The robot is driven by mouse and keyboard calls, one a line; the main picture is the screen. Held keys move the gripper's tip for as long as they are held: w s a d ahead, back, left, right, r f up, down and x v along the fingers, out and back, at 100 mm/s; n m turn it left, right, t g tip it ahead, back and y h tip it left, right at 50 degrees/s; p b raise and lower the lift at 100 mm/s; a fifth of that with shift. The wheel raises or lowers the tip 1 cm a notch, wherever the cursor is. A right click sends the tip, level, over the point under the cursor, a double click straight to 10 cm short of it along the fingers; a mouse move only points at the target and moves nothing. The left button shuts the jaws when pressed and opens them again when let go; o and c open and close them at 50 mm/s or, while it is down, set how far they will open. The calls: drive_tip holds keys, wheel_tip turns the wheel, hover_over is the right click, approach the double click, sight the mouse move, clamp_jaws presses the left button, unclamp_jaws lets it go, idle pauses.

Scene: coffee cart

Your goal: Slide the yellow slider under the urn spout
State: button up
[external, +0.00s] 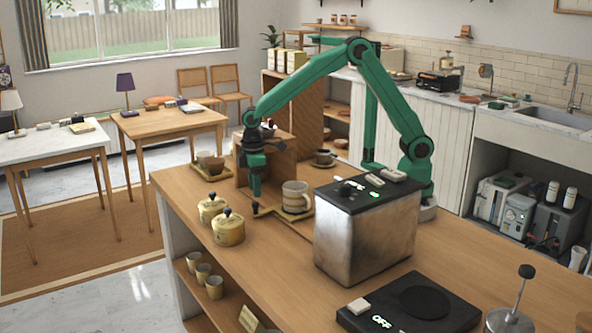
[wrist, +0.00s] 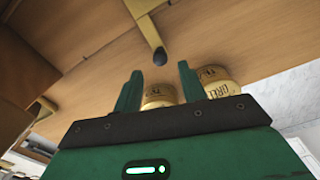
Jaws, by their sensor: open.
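The yellow slider (external: 284,222) is a flat piece on the counter with a striped mug (external: 295,196) on it. A dark knob (external: 256,208) stands at its left end. In the wrist view the slider's yellow bar (wrist: 145,27) runs down to the dark knob (wrist: 160,57). My gripper (external: 256,190) points down, just above and close to the knob. In the wrist view my gripper (wrist: 160,70) is open and empty, with the knob ahead between its fingertips. I cannot clearly make out the urn spout.
Two yellow lidded canisters (external: 228,228) stand left of the knob, close to my gripper. A metal box (external: 366,232) with a dark top stands to the right. A wooden box (external: 268,160) is behind my gripper, with a cup tray (external: 209,174) beside it.

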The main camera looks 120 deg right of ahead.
sight(255, 202)
drive_tip(key=shift+f, duration=3.2)
clamp_jaws()
